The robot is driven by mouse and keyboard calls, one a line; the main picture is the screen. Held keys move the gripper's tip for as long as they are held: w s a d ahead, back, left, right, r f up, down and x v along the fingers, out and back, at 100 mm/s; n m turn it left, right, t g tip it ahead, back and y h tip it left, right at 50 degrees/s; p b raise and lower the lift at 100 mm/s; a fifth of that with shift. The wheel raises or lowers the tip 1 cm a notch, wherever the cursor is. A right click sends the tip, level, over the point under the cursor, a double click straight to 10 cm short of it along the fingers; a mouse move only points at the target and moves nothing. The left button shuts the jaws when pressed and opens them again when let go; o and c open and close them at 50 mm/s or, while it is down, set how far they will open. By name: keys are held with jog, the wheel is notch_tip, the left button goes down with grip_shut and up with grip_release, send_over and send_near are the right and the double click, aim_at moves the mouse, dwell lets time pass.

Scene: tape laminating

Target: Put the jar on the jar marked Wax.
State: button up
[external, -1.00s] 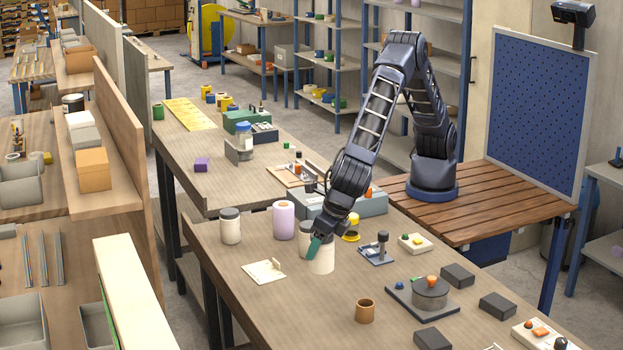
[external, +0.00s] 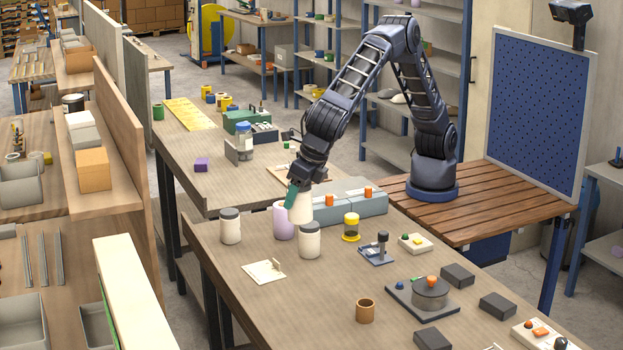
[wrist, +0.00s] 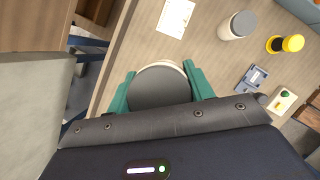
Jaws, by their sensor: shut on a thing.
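My gripper (external: 292,196) with green fingers is shut on a pale jar (external: 302,211), held above the table near a purple cylinder (external: 283,222). In the wrist view the held jar's grey lid (wrist: 160,88) sits between the fingers (wrist: 158,90) and hides what is beneath. A pale jar with a dark grey lid (external: 230,228) stands at the table's left. A similar jar (external: 310,241) stands to its right; a grey-lidded jar also shows in the wrist view (wrist: 238,25). No marking such as Wax is readable on any jar.
A yellow-and-dark piece (external: 351,228) and a stamp-like tool on a blue plate (external: 377,250) stand to the right. Grey boxes (external: 352,206) lie behind. A white card (external: 264,271) lies in front, with bare table around it.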

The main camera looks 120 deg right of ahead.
jog(key=w+d+r, duration=0.2)
jog(key=w+d, duration=0.1)
jog(key=d, duration=0.5)
jog(key=w+d+r, duration=0.2)
jog(key=d, duration=0.6)
notch_tip(320, 180, up, 4)
jog(key=r+n, duration=0.1)
send_over(227, 211)
notch_tip(227, 211, down, 20)
jog(key=shift+f, duration=0.1)
jog(key=shift+f, duration=0.1)
jog(key=o, duration=1.1)
